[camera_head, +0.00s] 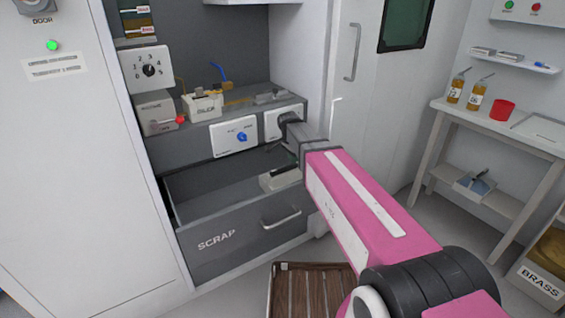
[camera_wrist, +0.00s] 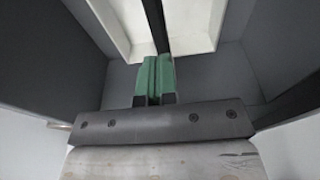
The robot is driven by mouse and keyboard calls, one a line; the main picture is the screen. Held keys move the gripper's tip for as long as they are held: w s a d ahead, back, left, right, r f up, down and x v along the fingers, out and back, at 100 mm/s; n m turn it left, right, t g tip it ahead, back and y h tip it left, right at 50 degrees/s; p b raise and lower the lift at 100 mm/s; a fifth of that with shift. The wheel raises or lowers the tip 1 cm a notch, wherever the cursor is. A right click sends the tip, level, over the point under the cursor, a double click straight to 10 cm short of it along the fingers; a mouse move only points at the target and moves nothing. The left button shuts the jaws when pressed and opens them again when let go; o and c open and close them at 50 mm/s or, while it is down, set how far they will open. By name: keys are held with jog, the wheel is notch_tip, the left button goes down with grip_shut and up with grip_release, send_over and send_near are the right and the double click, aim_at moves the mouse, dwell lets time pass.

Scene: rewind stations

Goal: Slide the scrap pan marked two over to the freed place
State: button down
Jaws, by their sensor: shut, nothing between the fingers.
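The grey drawer marked SCRAP (camera_head: 217,244) stands pulled out. One pale pan (camera_head: 268,185) shows at its right end, partly hidden by my arm; I cannot read a number on it. In the wrist view a pale open pan (camera_wrist: 200,22) lies at the top on the dark drawer floor (camera_wrist: 215,78). A dark bar (camera_wrist: 155,22) runs across it down to my fingers. My gripper (camera_wrist: 154,80) has its green fingers together, empty, just below the pan's near rim; whether they touch it is unclear. In the head view my arm hides most of the gripper.
The drawer's left part (camera_head: 215,195) looks empty. Its front has a metal handle (camera_head: 281,218). Above it is a panel with a blue knob (camera_head: 241,136) and a bench with a red knob (camera_head: 180,119). A slatted wooden platform (camera_head: 312,290) lies on the floor in front.

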jog(key=w+d, duration=0.1)
jog(key=d, duration=0.1)
jog(key=w+d, duration=0.1)
jog(key=d, duration=0.1)
jog(key=w+d+f, duration=0.1)
jog(key=w+d, duration=0.1)
jog(key=shift+s+f, duration=0.15)
jog(key=shift+f, duration=0.2)
